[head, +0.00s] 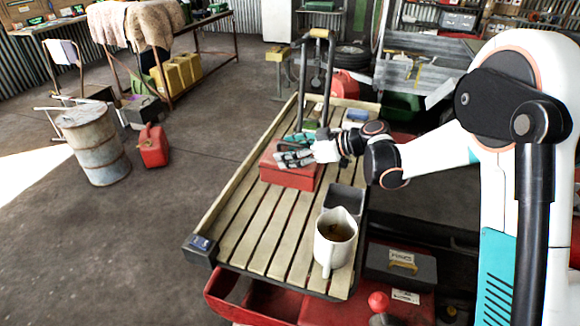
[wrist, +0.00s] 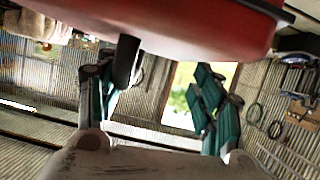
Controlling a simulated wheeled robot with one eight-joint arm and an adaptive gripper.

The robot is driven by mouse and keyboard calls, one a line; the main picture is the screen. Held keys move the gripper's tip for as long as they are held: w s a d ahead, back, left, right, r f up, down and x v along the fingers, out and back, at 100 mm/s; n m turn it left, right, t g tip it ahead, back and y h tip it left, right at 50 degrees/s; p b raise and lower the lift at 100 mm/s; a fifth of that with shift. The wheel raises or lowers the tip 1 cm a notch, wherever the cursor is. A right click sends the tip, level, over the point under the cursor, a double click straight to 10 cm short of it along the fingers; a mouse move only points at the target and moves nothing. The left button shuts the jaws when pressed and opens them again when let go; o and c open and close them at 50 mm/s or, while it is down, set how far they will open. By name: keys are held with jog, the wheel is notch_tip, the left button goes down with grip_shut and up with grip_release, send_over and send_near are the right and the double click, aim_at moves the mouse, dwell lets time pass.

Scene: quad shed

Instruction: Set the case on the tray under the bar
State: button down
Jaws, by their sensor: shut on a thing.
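The red case (head: 288,175) is at the middle of the slatted wooden tray (head: 236,236) in the head view. I cannot tell whether it rests on the slats or hangs just above them. My gripper (head: 292,152) is over the case and shut on it; the fingers hide part of its top. In the wrist view the case's red body (wrist: 200,28) fills the top, with a black part (wrist: 126,62) beside the left finger. My gripper's teal fingers (wrist: 160,95) show below it. The bar (head: 319,33) stands across the far end of the tray on dark uprights.
A white jug (head: 336,250) with brown contents stands at the tray's near right, by a dark bin (head: 345,198). A pale blue item (head: 355,117) and a green item (head: 311,124) lie towards the far end. The near-left slats are clear. A barrel (head: 95,147) stands left.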

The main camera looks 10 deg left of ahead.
jog(key=shift+f+b, duration=0.6)
jog(key=shift+f, duration=1.6)
jog(key=shift+c, duration=2.3)
grip_release()
jog(key=shift+f, duration=0.1)
